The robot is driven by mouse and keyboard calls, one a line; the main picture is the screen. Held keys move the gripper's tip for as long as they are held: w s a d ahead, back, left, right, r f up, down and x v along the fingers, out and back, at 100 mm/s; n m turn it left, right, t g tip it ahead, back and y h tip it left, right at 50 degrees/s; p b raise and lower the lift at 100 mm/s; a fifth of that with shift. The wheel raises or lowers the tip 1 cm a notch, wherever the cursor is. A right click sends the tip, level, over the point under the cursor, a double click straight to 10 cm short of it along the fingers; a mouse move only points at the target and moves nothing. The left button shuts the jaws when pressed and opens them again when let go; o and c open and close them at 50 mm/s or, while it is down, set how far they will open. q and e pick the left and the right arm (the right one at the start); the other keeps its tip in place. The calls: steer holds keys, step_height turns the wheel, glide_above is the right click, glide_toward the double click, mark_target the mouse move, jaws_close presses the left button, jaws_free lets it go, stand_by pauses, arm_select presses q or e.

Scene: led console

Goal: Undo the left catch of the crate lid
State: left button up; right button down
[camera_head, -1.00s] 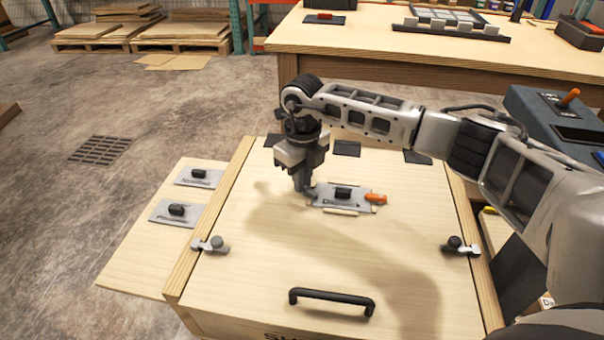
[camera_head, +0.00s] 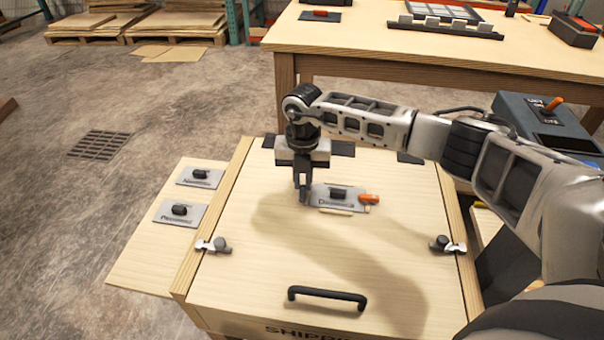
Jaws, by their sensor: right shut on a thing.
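The crate lid (camera_head: 245,285) is closed, pale wood with a black handle (camera_head: 327,297) near its front edge. The left catch (camera_head: 213,245) is a small metal piece with a dark knob at the lid's left edge. The right catch (camera_head: 448,244) sits at the opposite edge. My right gripper (camera_head: 304,194) points down at the left end of a grey labelled plate (camera_head: 320,200) on the lid. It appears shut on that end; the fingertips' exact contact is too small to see. It is well behind and right of the left catch. My left gripper is not in view.
The plate has a black knob and an orange piece (camera_head: 369,199) at its right. Two more knobbed plates (camera_head: 200,177) (camera_head: 181,214) lie on a side board left of the crate. A dark switch box (camera_head: 545,125) stands at right. A workbench (camera_head: 420,55) is behind.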

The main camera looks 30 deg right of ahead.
mark_target(304, 185)
steer(key=shift+r+m, duration=0.1)
steer(key=shift+m, duration=0.5)
steer(key=c, duration=1.5)
jaws_free()
steer(key=shift+o, duration=0.2)
step_height(304, 185, up, 16)
steer(key=shift+p, duration=0.45)
